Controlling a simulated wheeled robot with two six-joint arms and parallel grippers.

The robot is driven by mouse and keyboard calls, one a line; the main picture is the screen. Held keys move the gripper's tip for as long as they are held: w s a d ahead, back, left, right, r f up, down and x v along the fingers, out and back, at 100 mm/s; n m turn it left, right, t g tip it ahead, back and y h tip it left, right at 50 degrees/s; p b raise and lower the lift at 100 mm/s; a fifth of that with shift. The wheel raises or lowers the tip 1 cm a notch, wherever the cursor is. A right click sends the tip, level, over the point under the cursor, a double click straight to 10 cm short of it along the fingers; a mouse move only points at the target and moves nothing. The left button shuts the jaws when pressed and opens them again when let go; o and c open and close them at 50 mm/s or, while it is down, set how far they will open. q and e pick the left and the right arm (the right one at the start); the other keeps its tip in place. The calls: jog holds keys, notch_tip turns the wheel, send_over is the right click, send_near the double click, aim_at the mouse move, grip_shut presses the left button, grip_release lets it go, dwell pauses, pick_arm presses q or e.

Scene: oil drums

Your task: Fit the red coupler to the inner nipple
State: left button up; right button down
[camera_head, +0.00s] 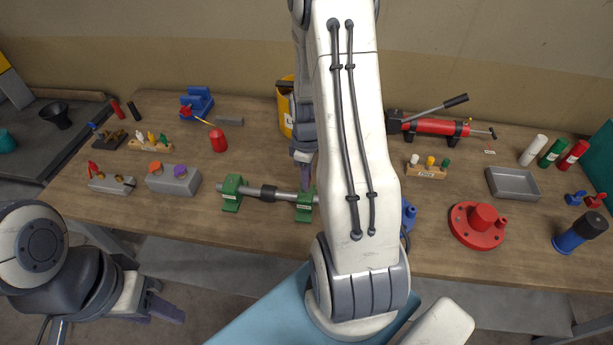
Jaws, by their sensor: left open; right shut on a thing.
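My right arm rises through the middle of the view and bends down behind itself. Its gripper (305,182) is above the steel shaft (287,195) near a green stand (306,206). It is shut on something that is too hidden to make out. A grey block (110,184) at the left carries a small upright red piece (93,168) and brass fittings (122,179). I cannot tell whether that red piece is the coupler or which fitting is the inner nipple. My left gripper (165,309) is open and empty, low in front of the table.
A block with orange and purple knobs (174,181), a red can (218,141) and a blue vise (197,104) stand at the left. A red pump (435,127), a grey tray (514,184) and a red flange (478,225) are at the right. My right arm hides the table's middle.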

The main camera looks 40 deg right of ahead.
jog(key=shift+f, duration=0.4)
jog(key=c, duration=0.6)
grip_release()
jog(key=shift+c, duration=0.2)
jog(key=shift+r, duration=0.1)
notch_tip(320, 180, up, 9)
jog(key=shift+r+b, duration=0.1)
jog(key=shift+b, duration=1)
jog(key=shift+r, duration=0.6)
